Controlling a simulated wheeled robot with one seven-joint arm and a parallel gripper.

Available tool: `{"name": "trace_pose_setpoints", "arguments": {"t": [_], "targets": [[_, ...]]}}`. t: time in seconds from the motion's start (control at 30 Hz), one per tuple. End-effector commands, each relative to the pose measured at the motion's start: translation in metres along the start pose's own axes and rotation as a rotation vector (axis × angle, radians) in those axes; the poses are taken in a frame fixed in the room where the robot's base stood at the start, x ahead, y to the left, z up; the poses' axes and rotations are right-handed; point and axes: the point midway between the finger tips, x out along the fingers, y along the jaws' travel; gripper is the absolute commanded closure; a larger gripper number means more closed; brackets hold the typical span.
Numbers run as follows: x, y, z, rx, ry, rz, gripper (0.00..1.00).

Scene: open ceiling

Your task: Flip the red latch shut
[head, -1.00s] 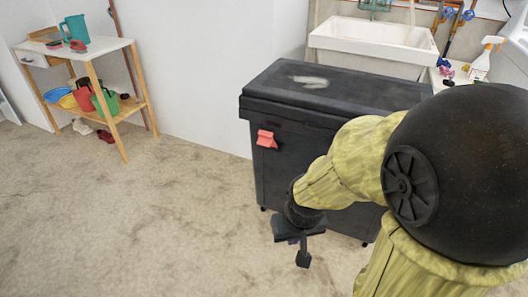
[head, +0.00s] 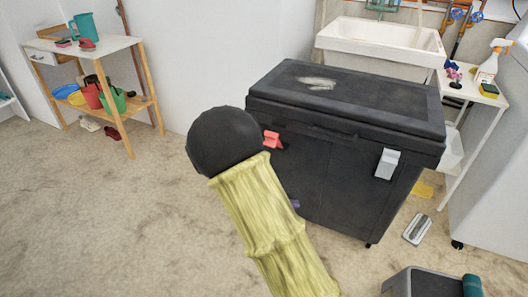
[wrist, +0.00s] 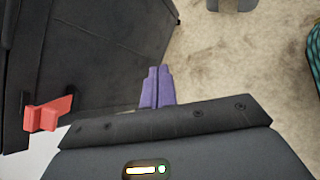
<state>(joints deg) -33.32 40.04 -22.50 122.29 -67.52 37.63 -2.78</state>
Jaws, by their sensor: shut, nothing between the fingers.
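The red latch (head: 271,140) is on the front of the black chest (head: 360,105), near its upper left corner, just below the lid. My arm partly covers it in the head view. In the wrist view the red latch (wrist: 47,115) is at the left and sticks out from the chest's dark wall. In the head view my arm hides most of the gripper; a small purple bit shows at the chest front.
A pale grey latch (head: 387,163) is on the chest's right front. A grey bin (head: 425,284) with a teal roll stands at the lower right. A scrubber (head: 417,229) lies on the floor. A wooden shelf (head: 128,130) stands at the far left.

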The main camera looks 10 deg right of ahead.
Motion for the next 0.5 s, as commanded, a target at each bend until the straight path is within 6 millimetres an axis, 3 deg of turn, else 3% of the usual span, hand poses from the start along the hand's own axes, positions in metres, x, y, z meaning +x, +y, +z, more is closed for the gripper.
{"name": "trace_pose_setpoints", "arguments": {"t": [0.17,0.3,0.5], "targets": [[-0.011,0.064,-0.045,-0.379,-0.184,0.312,1.00],[-0.036,0.104,-0.087,-0.614,-0.309,0.539,1.00],[-0.056,0.124,-0.116,-0.750,-0.385,0.682,1.00]]}}
